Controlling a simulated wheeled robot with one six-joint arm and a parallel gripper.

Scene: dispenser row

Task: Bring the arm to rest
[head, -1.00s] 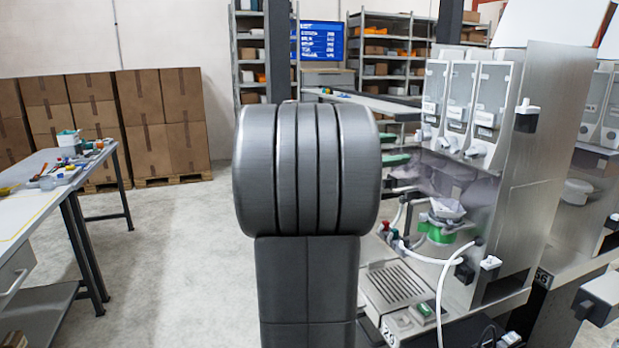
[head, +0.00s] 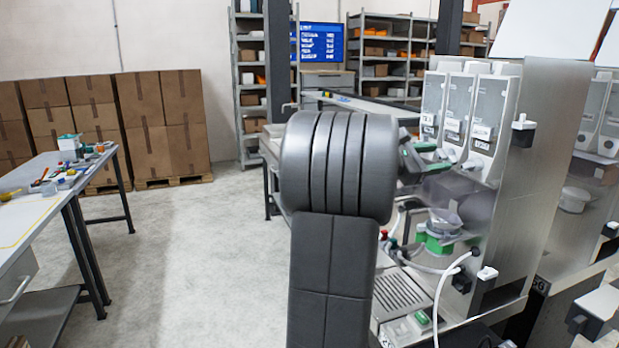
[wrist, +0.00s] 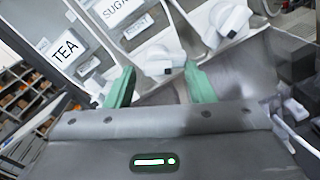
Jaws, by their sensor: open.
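My arm's dark grey links stand in the middle of the head view, the upper one leaning right. My gripper (head: 428,158) shows partly behind my arm, close to the dispenser fronts (head: 460,110). In the wrist view its two green fingers (wrist: 162,86) are apart with nothing held between them. A white dispenser knob (wrist: 157,60) lies just beyond the fingers; I cannot tell if they touch it. Labels read TEA (wrist: 66,50) and SUGAR (wrist: 118,10).
A grey bowl (head: 445,220) sits on a green holder below the dispensers. A drip grille (head: 400,291) and a white hose (head: 447,290) are in front of the machine. A workbench (head: 30,225) with small items stands left. The floor between is clear.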

